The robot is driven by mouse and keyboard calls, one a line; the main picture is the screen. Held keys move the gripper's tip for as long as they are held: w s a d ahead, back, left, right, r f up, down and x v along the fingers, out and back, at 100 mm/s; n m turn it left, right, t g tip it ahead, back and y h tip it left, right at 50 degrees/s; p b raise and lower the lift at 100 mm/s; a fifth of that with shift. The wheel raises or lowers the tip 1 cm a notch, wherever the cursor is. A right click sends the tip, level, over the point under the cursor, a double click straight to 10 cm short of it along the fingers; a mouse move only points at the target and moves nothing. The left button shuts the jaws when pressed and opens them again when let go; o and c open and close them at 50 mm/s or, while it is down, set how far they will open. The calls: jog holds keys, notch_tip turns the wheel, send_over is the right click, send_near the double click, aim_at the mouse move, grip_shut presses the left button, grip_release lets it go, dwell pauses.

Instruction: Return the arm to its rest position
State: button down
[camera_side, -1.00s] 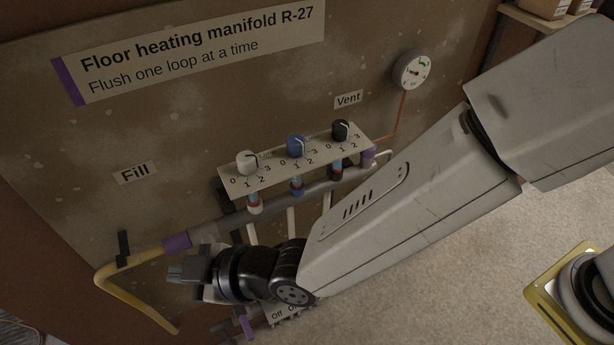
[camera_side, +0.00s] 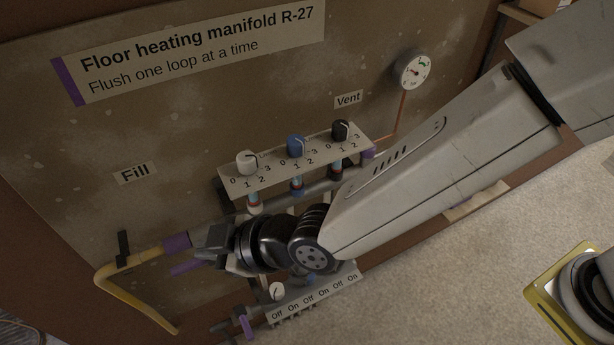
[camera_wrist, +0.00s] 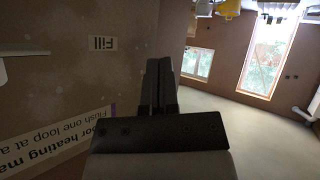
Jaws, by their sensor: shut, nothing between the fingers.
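My gripper (camera_side: 212,243) is at the left end of my arm, in front of the manifold's left part in the side view. In the wrist view its two dark fingers (camera_wrist: 158,85) lie together with nothing between them. The upper strip (camera_side: 300,165) carries a white knob (camera_side: 247,161), a blue knob (camera_side: 296,146) and a black knob (camera_side: 341,131). The lower strip (camera_side: 315,298) has Off and On labels and a white knob (camera_side: 277,291); my wrist hides part of it.
A yellow hose (camera_side: 125,290) curves at lower left, near my gripper. A round gauge (camera_side: 412,70) is at upper right on the brown board (camera_side: 190,130). In the wrist view the board fills the left and a window (camera_wrist: 268,60) shows at right. The floor (camera_side: 470,270) is open.

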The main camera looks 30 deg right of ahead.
jog(key=w+d+f+m+g+h, duration=0.1)
jog(key=w+d+m+h, duration=0.2)
jog(key=d, duration=0.9)
jog(key=s+d+m+g+h, duration=0.2)
jog(key=d+m, duration=0.3)
jog(key=d, duration=1.2)
jog(key=s+d+f+m+g+h, duration=0.1)
jog(key=s+d+m+g+h, duration=0.1)
jog(key=d, duration=1.5)
jog(key=s+m+h, duration=0.1)
jog(key=s+m, duration=0.1)
jog(key=s, duration=0.1)
jog(key=shift+d+m+h, duration=0.15)
jog(key=shift+m+h, duration=0.25)
